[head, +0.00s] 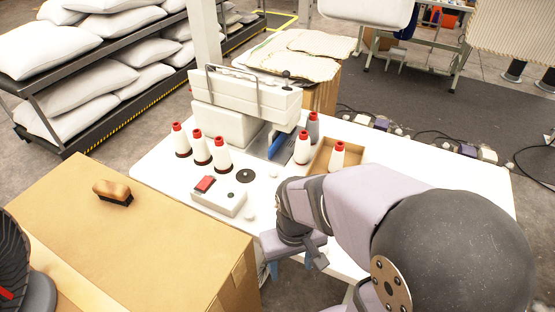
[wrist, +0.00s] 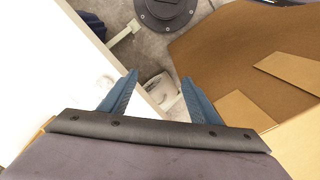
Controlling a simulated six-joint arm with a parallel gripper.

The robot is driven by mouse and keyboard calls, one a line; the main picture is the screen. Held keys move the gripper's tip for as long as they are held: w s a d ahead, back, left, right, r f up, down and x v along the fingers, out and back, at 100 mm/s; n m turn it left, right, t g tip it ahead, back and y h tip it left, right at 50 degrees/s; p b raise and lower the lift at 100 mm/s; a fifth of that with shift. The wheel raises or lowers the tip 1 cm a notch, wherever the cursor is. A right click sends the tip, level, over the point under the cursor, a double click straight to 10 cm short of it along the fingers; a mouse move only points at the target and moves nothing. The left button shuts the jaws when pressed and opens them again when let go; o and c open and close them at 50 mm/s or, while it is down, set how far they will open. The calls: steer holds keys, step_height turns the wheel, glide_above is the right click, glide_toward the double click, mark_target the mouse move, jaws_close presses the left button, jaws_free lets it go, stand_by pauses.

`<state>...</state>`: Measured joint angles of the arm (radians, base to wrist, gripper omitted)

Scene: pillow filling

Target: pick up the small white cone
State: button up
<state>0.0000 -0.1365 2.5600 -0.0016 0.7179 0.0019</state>
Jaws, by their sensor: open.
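Several white thread cones with red tops stand upright on the white table in the head view: a group at the left (head: 201,148), one (head: 302,148) by the machine and one (head: 337,157) in a shallow cardboard tray. Two tiny pale objects, one by the control box (head: 249,215) and one farther back (head: 274,172), are too small to identify. My gripper (head: 285,270) is open at the table's front edge, pointing down, away from the cones. In the wrist view nothing is between its fingers (wrist: 158,93); a pale roundish thing (wrist: 160,86) shows lower down beyond them, its kind unclear.
A white sewing machine (head: 245,105) stands at the back of the table (head: 420,165). A control box with a red button (head: 218,196) lies near the front. A large cardboard box (head: 130,235) with a brush (head: 113,192) is at the left, with a gap before the table.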

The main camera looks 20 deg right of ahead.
steer(key=shift+w, duration=0.1)
steer(key=m+t+h, duration=0.1)
steer(key=m+t, duration=0.1)
steer(key=t, duration=0.4)
glide_toward(305, 138)
steer(key=x, duration=0.5)
steer(key=shift+a+f+b, duration=0.15)
steer(key=shift+a+b, duration=0.05)
steer(key=shift+b, duration=0.15)
steer(key=shift+d+p+x, duration=0.2)
steer(key=shift+p+x, duration=1.65)
steer(key=shift+x, duration=1.85)
steer(key=shift+w, duration=0.1)
steer(key=c, duration=1.2)
